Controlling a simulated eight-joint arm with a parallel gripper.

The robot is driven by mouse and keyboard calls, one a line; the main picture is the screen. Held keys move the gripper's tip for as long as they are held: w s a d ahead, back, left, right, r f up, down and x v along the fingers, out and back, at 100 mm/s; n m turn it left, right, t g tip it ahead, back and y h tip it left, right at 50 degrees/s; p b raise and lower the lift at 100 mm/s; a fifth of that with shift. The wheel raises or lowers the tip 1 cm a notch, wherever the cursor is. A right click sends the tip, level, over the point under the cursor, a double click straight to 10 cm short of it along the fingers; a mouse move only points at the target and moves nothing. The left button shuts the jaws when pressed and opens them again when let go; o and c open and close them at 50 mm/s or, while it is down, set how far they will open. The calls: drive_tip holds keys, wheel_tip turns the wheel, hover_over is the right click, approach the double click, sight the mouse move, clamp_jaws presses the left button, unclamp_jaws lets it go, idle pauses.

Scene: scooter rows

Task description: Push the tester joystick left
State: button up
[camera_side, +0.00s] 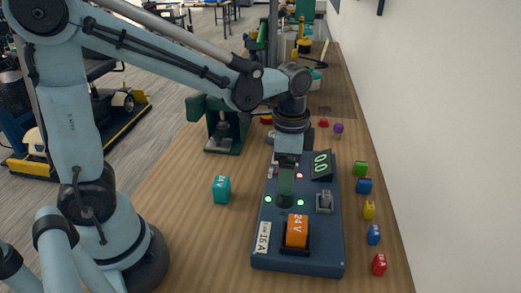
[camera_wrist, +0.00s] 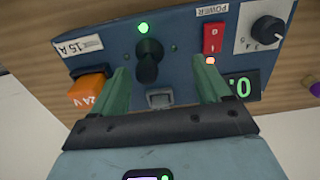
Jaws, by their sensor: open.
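The tester is a dark blue panel box (camera_side: 275,262) on the wooden bench in the side view; its face fills the upper wrist view (camera_wrist: 105,62). The tester joystick (camera_wrist: 148,62) is a black stick in the wrist view, with a green light above it and another beside it. My gripper (camera_side: 286,195) points down over the middle of the tester and hides the joystick in the side view. In the wrist view my gripper (camera_wrist: 163,77) is open, its green fingers apart, with the joystick between them, nearer the left finger. I cannot tell whether they touch.
An orange 24 V block (camera_side: 296,230), a grey switch (camera_side: 324,201) and a display (camera_side: 321,165) sit on the tester. A red power switch (camera_wrist: 214,38) and black knob (camera_wrist: 268,30) are near my right finger. A teal block (camera_side: 221,189) stands left; several colored blocks line the right.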

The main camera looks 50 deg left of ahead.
drive_tip(key=shift+w+a, duration=0.8)
drive_tip(key=shift+s+d, duration=0.1)
drive_tip(key=shift+s, duration=0.05)
idle(0.9)
drive_tip(key=shift+s+d, duration=1.25)
drive_tip(key=shift+r, duration=0.1)
drive_tip(key=shift+r, duration=3.4)
drive_tip(key=shift+s+a+n+t, duration=0.3)
drive_tip(key=shift+a+n, duration=0.15)
drive_tip(key=shift+n, duration=0.05)
drive_tip(key=s+a+f+n+t, duration=0.2)
drive_tip(key=s+a+n+t, duration=0.1)
drive_tip(key=a+n+t, duration=0.3)
drive_tip(key=shift+s+f+n+t, duration=0.25)
drive_tip(key=shift+s+n+t, duration=0.1)
drive_tip(key=shift+n, duration=0.65)
